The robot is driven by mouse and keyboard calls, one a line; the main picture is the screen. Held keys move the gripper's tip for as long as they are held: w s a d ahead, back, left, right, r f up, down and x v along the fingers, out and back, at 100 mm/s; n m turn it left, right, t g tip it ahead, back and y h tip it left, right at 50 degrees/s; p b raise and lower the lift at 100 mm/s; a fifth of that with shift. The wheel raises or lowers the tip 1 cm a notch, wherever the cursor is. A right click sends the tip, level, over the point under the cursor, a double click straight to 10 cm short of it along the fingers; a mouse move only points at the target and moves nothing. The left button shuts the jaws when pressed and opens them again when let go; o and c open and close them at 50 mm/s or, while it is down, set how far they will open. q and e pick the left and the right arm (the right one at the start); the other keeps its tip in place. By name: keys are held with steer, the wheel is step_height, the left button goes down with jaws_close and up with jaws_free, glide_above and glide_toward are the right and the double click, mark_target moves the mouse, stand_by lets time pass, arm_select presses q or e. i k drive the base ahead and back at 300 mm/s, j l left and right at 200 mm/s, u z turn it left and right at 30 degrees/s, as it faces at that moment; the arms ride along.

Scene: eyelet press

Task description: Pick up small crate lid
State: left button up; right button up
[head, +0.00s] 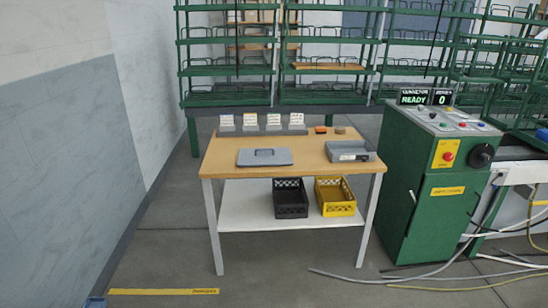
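A flat grey lid (264,158) with a dark handle on top lies on the wooden table top, left of the middle and near the front edge. It looks like the small crate lid. A black crate (290,206) and a yellow crate (335,208) stand open on the table's white lower shelf. Neither of my grippers shows in the head view.
The wooden table (311,150) also bears a grey rack with several white cards (273,120) at the back and a grey tray (350,157) at the right. A green control cabinet (430,213) stands close on the right. Loose cables (380,280) lie on the floor at front right.

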mark_target(269, 156)
steer(key=i+z, duration=0.15)
steer(key=i, duration=0.6)
steer(key=i+j+z, duration=0.15)
steer(key=i, duration=0.6)
